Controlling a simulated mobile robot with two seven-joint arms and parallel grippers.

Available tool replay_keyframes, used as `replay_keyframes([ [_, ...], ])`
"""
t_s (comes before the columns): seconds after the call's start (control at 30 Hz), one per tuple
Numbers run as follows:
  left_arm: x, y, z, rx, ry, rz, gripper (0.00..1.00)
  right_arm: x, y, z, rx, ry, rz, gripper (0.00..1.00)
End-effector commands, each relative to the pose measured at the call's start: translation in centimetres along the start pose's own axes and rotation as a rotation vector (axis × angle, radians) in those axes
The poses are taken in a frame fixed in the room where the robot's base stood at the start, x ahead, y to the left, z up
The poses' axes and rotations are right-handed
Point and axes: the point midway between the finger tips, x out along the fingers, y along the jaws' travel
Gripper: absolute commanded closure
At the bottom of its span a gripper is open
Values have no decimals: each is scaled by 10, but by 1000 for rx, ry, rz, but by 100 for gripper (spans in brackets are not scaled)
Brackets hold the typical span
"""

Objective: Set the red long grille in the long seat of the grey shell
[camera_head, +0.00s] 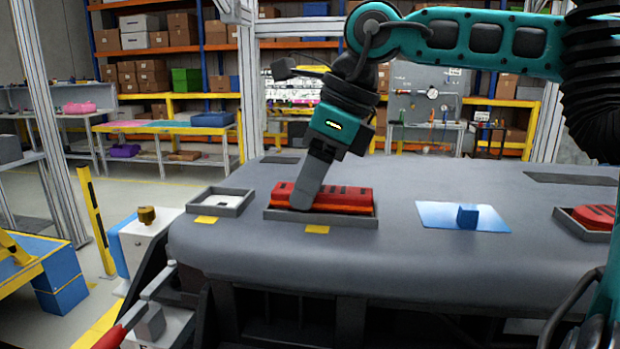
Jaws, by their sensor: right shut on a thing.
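The red long grille (349,195) is at the long grey-rimmed seat (344,220) in the middle of the grey shell (450,255). It lies lengthwise along the seat, and its red top stands above the rim, with an orange strip along its lower edge. I cannot tell whether it rests fully on the seat floor. My right gripper (304,203) reaches down from above at a tilt and is shut on the grille near its left part. The fingers hide part of the grille. My left gripper is not in view.
A smaller grey-rimmed seat (239,205) with a pale inside is to the left. A blue block (467,214) sits on a light blue sheet (435,217) to the right. Another red slotted part (598,215) is in a grey frame at the right edge. Yellow labels (317,229) mark the shell.

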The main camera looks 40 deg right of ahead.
Motion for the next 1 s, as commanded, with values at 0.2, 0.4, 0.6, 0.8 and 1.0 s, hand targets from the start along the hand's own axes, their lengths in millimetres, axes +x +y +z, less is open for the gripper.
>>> replay_keyframes([
  [0.2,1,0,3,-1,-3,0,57,4,0,-2,1,6,3,89],
  [0.4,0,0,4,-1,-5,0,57,6,1,-3,2,10,6,51],
  [0.6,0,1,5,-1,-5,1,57,7,2,-4,2,14,11,32],
  [0.8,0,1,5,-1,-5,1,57,8,2,-5,3,17,14,29],
  [1.0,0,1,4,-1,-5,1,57,1,2,-5,3,15,11,29],
])
